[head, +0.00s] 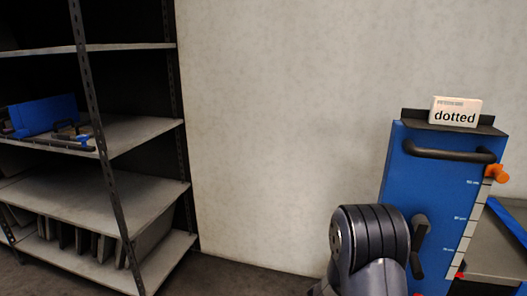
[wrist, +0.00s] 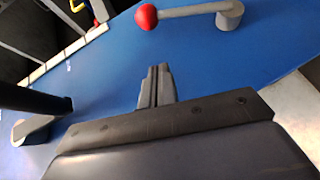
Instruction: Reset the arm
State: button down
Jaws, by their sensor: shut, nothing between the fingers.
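My arm (head: 368,245) shows at the bottom right of the head view, in front of the lower left part of a blue panel machine. My gripper (wrist: 158,72) is in the middle of the wrist view, its two fingers together with nothing between them. It points toward the blue panel (wrist: 200,60); whether it touches the panel I cannot tell. In the head view my gripper is not visible.
The blue machine (head: 420,185) has a black handle (head: 450,152), an orange knob (head: 497,173) and a "dotted" sign (head: 455,111) on top. A red-tipped lever (wrist: 146,17) is close beyond my fingers. Metal shelving (head: 135,135) stands left; bare wall lies between.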

jog(key=shift+s+d+r+y, duration=0.2)
jog(key=shift+d+y, duration=0.3)
jog(key=shift+d, duration=0.1)
jog(key=shift+r, duration=0.1)
